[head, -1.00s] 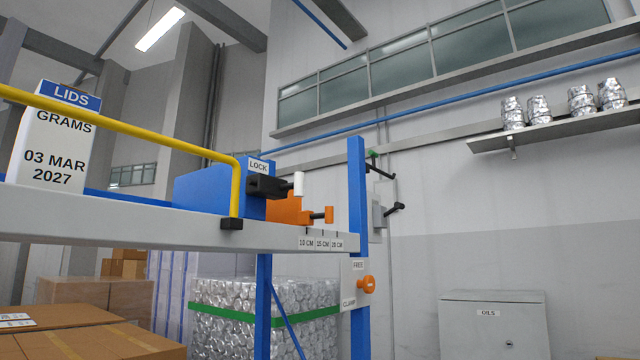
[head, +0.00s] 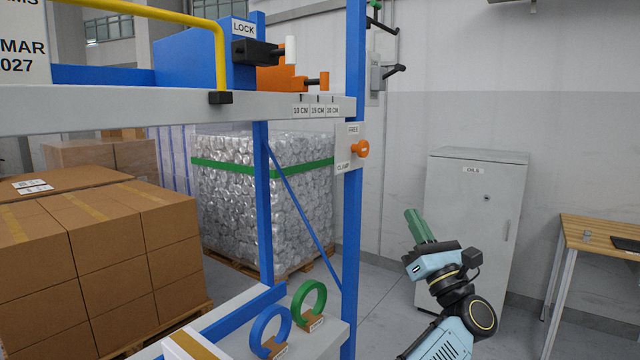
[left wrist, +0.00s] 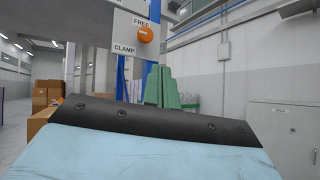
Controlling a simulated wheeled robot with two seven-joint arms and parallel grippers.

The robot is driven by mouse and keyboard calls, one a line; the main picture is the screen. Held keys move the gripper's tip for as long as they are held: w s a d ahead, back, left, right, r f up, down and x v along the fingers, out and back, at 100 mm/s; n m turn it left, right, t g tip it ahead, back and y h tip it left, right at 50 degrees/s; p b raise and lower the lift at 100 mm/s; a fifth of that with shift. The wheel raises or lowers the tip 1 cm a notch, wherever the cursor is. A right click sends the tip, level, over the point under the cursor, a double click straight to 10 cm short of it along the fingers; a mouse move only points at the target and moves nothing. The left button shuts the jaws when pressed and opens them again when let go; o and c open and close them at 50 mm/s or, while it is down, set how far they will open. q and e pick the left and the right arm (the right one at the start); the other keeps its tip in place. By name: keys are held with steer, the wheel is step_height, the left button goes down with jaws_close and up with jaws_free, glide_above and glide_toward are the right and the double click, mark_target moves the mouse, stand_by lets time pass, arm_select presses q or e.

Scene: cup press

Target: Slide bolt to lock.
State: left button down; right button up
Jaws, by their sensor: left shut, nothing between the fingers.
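A black bolt (head: 268,54) with a white upright handle (head: 291,50) sits beside the LOCK label (head: 243,27) on the blue block above the grey beam, in the head view. My left gripper (head: 413,213), with green fingers, is shut and empty. It is lower and to the right of the bolt, right of the blue post, and touches nothing that I can see. Its green fingers also show in the left wrist view (left wrist: 160,85), just below the FREE/CLAMP plate. The bolt is not seen in that view. My right gripper is not in view.
An orange block (head: 280,78) with an orange-handled pin (head: 323,80) sits below the bolt. A blue post (head: 354,230) carries an orange FREE/CLAMP knob (head: 360,149). A yellow rail (head: 221,60) stands left of the bolt. Green (head: 310,297) and blue rings stand below.

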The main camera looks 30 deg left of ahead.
arm_select(q)
steer(key=s+r+n+g+h+p, duration=0.1)
steer(key=s+r+n+g, duration=0.4)
steer(key=r+n, duration=0.4)
steer(key=s+d+r+n+g+h+p, duration=0.1)
steer(key=s+r+n+g, duration=0.3)
steer(key=r+n, duration=0.5)
steer(key=s+r+n+g+p, duration=0.1)
steer(key=s+r+n+g, duration=0.4)
steer(key=r, duration=0.5)
steer(key=s+n, duration=0.2)
steer(key=n, duration=0.1)
steer(key=shift+d+r+n+g+h, duration=0.2)
steer(key=shift+r+n+g+h, duration=0.1)
steer(key=shift+r+n+h, duration=0.1)
steer(key=shift+w+a, duration=0.1)
steer(key=shift+a, duration=0.05)
steer(key=s+a, duration=0.3)
steer(key=a, duration=0.8)
steer(key=shift+s, duration=0.3)
steer(key=shift+d, duration=0.1)
